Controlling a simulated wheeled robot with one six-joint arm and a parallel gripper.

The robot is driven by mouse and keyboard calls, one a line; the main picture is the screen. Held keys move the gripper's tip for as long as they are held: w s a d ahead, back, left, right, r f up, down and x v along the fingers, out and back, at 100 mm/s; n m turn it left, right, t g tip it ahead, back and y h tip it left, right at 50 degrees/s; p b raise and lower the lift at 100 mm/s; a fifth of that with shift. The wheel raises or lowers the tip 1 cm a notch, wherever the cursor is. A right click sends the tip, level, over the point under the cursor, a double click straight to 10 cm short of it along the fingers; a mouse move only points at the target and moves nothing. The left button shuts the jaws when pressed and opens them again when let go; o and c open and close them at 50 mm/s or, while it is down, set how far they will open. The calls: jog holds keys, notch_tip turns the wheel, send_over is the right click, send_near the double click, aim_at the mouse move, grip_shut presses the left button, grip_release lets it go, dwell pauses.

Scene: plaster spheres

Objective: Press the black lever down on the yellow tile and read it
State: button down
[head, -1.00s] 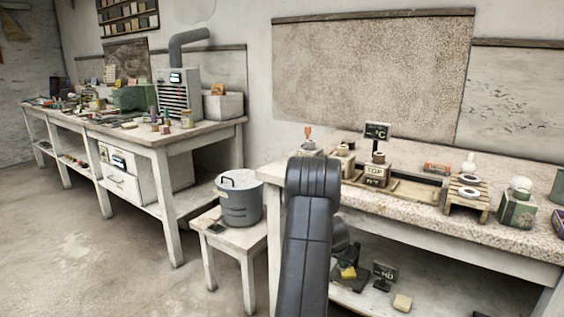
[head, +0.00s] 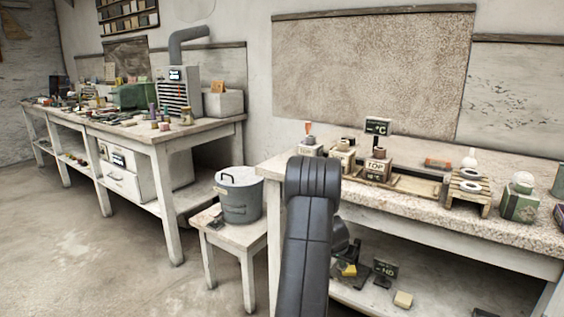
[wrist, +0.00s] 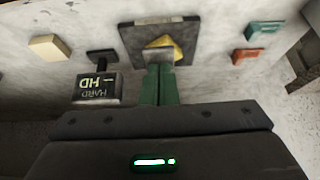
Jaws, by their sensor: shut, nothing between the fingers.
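The yellow tile (wrist: 168,46) lies on a dark square plate (wrist: 132,38) at the top middle of the wrist view. It also shows on the low shelf in the head view (head: 349,270), with dark parts around it. I cannot clearly make out the black lever. My gripper (wrist: 160,68) is shut and empty, its green fingers pointing at the plate's near edge and covering part of it. I cannot tell whether they touch it. A small display (wrist: 98,88), upside down in the wrist view, reads "HARD" and "HD" with a dash; no number is readable.
The shelf sits under a speckled worktop (head: 420,200) holding several devices. A lidded grey bucket (head: 240,198) stands on a stool to the left. The floor at left is clear.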

jog(key=shift+f+b, duration=1.1)
jog(key=shift+f, duration=0.1)
jog(key=shift+r, duration=0.25)
dwell(1.5)
jog(key=shift+r+p, duration=2.05)
jog(key=shift+r, duration=1.35)
jog(key=shift+s, duration=0.1)
